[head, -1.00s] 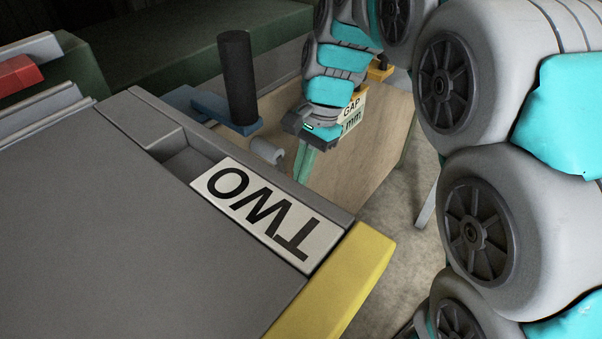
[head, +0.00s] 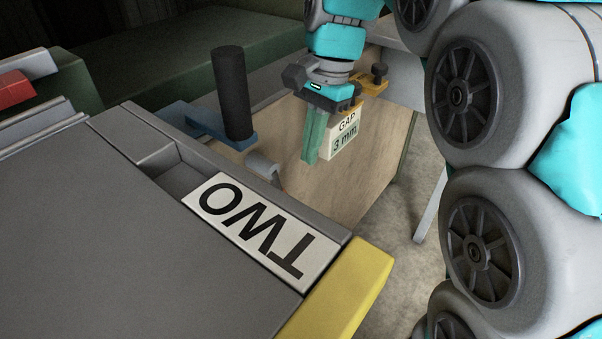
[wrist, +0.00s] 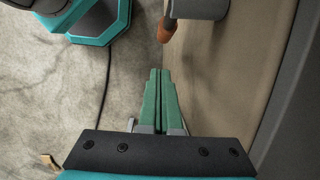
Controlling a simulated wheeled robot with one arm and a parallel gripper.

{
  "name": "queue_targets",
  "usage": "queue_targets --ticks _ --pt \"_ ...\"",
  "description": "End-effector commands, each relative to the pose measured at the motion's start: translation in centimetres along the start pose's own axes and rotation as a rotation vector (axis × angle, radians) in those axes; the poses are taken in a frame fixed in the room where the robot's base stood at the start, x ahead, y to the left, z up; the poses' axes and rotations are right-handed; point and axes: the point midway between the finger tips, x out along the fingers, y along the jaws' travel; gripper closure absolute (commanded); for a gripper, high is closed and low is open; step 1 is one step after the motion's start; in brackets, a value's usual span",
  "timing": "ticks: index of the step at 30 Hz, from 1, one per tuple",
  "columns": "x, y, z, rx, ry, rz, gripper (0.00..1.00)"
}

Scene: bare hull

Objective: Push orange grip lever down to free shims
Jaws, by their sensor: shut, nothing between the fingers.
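An orange-brown grip (wrist: 167,30) hangs from a grey cylinder (wrist: 203,9) at the top of the wrist view, beside the wooden panel; I take it for the lever's grip. It does not show clearly in the head view. My gripper (head: 311,160) points down in front of the wooden panel, its green fingers together and empty. In the wrist view its fingertips (wrist: 159,72) are below the orange grip in the picture, with a visible gap between them. I cannot pick out any shims.
A cream label reading GAP 3 mm (head: 343,141) and a yellow-orange bracket (head: 373,83) are close behind my gripper. A grey hook (head: 262,169), a black post (head: 234,95) and a grey bench top marked TWO (head: 262,225) lie left. A yellow bar (head: 340,290) edges the bench.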

Motion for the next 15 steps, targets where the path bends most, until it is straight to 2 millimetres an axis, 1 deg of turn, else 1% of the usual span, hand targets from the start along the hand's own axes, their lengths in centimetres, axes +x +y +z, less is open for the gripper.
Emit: queue_targets --ticks 3,6,8,11,15 --pt "-2.0 0.2 -0.3 0.072 0.109 -0.009 1.00" --pt "-2.8 0.4 -0.5 0.113 0.152 -0.016 1.00" --pt "-2.7 0.5 -0.6 0.120 0.157 -0.014 1.00" --pt "-1.9 0.5 -0.7 0.120 0.155 -0.013 1.00" --pt "-0.1 0.6 -0.9 0.119 0.152 -0.011 1.00"
